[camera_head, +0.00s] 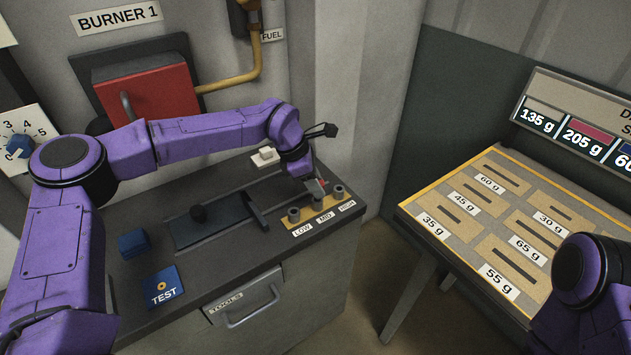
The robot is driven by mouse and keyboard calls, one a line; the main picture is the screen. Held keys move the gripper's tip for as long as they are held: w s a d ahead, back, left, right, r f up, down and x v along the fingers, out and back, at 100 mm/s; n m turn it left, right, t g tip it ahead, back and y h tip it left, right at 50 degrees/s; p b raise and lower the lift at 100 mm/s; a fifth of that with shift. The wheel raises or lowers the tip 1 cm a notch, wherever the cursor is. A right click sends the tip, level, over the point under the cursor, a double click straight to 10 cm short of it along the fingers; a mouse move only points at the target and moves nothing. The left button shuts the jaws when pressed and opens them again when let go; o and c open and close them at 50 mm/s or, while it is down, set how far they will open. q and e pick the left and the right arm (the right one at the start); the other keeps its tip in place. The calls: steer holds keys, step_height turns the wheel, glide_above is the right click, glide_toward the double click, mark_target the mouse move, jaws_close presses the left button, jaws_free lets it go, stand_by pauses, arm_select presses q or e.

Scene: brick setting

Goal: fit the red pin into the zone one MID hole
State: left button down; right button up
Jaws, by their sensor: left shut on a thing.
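The red pin (323,183) is small and shows as a red tip at my left gripper, just above and behind the holder block. My left gripper (316,181) points down there, shut on the pin; my wrist hides part of it. The holder block has three dark round sockets over the labels LOW, MID and HIGH. The MID hole (317,201) is the middle one, between LOW (294,213) and HIGH (339,192). I cannot tell whether the pin touches the block. My right gripper is out of view; only part of that arm shows at lower right.
The dark counter (215,270) carries a slotted panel with a black knob (198,213), a blue block (133,243) and a TEST plate (163,288). A white switch (264,156) stands behind. A slotted weight board (480,225) is at right. A red burner door (150,92) is behind my left arm.

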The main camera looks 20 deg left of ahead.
mark_target(323, 182)
arm_select(q)
steer(key=shift+f+b, duration=0.55)
steer(key=shift+f, duration=0.5)
steer(key=shift+c, duration=1.7)
jaws_free()
step_height(323, 182, up, 6)
steer(key=p, duration=0.5)
steer(key=shift+r, duration=0.15)
